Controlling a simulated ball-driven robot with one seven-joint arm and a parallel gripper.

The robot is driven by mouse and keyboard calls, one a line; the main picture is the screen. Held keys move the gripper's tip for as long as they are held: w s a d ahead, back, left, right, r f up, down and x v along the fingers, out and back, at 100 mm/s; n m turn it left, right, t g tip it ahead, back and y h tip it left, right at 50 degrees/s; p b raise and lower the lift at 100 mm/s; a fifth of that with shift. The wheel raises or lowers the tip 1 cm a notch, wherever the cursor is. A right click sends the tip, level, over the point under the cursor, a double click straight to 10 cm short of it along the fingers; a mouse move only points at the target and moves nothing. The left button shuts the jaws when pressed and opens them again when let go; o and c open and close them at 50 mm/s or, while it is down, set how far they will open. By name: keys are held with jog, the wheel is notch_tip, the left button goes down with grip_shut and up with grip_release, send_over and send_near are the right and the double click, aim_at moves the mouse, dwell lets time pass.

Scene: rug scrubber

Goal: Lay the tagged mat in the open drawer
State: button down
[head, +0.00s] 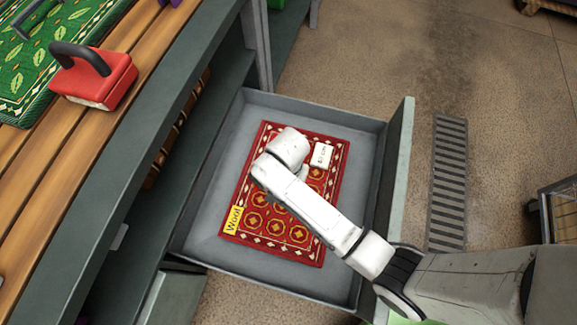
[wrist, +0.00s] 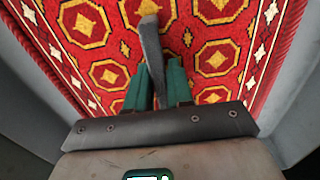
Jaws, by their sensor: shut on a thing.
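The red and gold patterned mat (head: 262,222) with a yellow "Wool" tag (head: 233,219) is spread flat within the walls of the open grey drawer (head: 208,225). I cannot tell whether its underside touches the drawer floor. In the wrist view the mat (wrist: 215,60) fills the upper part. My gripper (wrist: 158,77) is above it with green fingers shut on a grey bar-like handle (wrist: 150,42). The handle seems to belong to the mat, but its join is not clear. In the head view my arm hides the fingers and part of the mat.
The drawer's raised front panel (head: 396,170) stands on the right. A wooden bench top (head: 115,105) on the left holds a red scrubber block (head: 92,82) and a green leaf-patterned mat (head: 30,70). A floor grate (head: 448,180) lies to the right, with bare floor around it.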

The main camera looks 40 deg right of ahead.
jog(key=shift+f, duration=0.35)
jog(key=c, duration=1)
grip_release()
jog(key=shift+f, duration=0.1)
notch_tip(320, 180, up, 13)
jog(key=p, duration=0.4)
jog(key=s+d+r+n, duration=0.1)
jog(key=s+d+n, duration=0.1)
jog(key=s, duration=0.3)
jog(key=s+d+r+n, duration=0.1)
jog(key=s+d+n, duration=0.2)
jog(key=s+n, duration=0.2)
jog(key=s+d+r+n+t, duration=0.1)
jog(key=s+d+n, duration=0.1)
jog(key=s, duration=0.4)
jog(key=shift+s+d+r+n, duration=0.25)
jog(key=shift+d+r+n, duration=0.15)
jog(key=shift+n, duration=0.3)
